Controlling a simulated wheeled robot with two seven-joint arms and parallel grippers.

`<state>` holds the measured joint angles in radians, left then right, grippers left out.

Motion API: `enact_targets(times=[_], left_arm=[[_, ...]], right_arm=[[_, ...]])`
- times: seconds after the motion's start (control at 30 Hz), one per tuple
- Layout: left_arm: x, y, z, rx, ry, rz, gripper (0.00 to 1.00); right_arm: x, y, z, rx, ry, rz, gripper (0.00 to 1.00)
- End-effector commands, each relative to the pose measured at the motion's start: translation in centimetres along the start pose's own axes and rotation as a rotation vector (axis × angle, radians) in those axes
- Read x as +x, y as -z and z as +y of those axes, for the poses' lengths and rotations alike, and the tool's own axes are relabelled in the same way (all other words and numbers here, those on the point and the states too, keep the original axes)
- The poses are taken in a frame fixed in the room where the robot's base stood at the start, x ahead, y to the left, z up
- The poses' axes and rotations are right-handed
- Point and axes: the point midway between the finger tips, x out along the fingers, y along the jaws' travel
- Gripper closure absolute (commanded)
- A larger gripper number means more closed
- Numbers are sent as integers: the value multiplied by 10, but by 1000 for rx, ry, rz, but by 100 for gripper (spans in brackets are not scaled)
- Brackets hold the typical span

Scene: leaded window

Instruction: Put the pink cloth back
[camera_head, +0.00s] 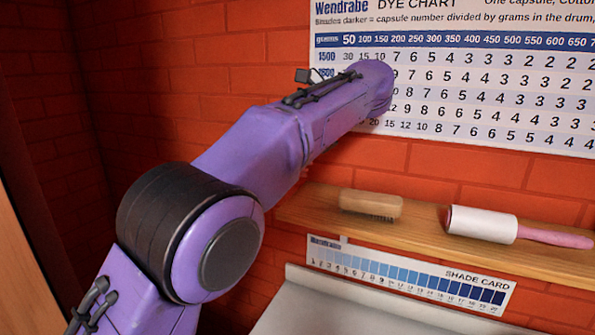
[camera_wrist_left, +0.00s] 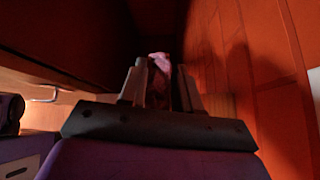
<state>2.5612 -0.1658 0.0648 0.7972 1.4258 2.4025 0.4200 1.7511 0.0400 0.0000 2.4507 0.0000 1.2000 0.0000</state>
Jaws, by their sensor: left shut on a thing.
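The pink cloth (camera_wrist_left: 159,60) shows in the left wrist view as a small pink patch, with a darker part lower down, between the two fingers of my left gripper (camera_wrist_left: 161,67). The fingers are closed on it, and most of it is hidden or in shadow. In the head view, my purple left arm reaches up and away towards the brick wall. The left gripper and the cloth do not show there. My right gripper is in neither view.
A wooden shelf (camera_head: 355,225) on the brick wall holds a brush (camera_head: 371,204) and a lint roller (camera_head: 482,224). A dye chart (camera_head: 470,85) hangs above, a shade card (camera_head: 410,275) below. A pale surface (camera_head: 335,312) is lower down. A handle (camera_wrist_left: 44,98) shows at left.

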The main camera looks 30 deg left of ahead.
Motion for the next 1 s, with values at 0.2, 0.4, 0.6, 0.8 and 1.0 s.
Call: enact_targets(times=[0.2, 0.4, 0.6, 0.8, 1.0], left_arm=[[24, 14, -28, 0, -2, 1, 100], [48, 36, -42, 0, -3, 2, 100], [52, 41, -44, -3, -2, 1, 100], [54, 44, -44, -2, -2, 1, 100], [54, 43, -44, -2, -2, 1, 42]], right_arm=[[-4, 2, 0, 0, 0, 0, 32], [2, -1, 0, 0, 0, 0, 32], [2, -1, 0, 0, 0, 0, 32], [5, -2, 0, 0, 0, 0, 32], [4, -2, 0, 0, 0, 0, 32]])
